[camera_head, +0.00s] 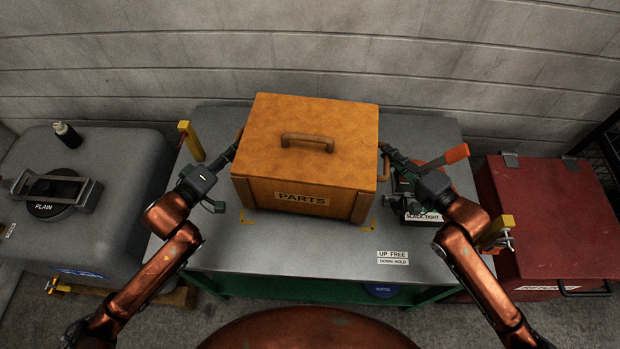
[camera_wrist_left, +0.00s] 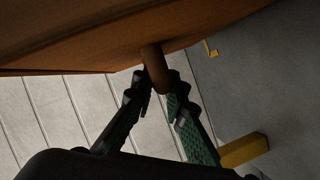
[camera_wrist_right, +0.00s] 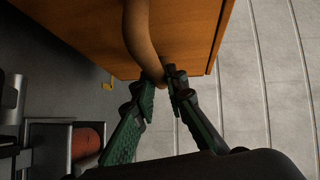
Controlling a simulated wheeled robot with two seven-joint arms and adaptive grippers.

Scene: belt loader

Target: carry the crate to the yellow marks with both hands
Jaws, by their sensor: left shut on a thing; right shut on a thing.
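The orange-brown wooden crate (camera_head: 345,125), labelled PARTS, is upright over the grey table (camera_head: 300,248). Whether its base touches the table is unclear. Yellow corner marks (camera_head: 363,227) show at its front corners, just in front of its lower edge; one also shows in the left wrist view (camera_wrist_left: 211,48). My left gripper (camera_head: 235,150) is shut on the left side handle (camera_wrist_left: 153,62). My right gripper (camera_head: 387,152) is shut on the right side handle (camera_wrist_right: 138,40). The crate hides the table beneath it.
A device with a red-orange lever (camera_head: 446,159) stands close to the right of the crate. A yellow post (camera_head: 191,141) stands at the table's left edge, a yellow clamp (camera_head: 496,231) at the right. A red chest (camera_head: 552,215) is at right. The table front is mostly clear.

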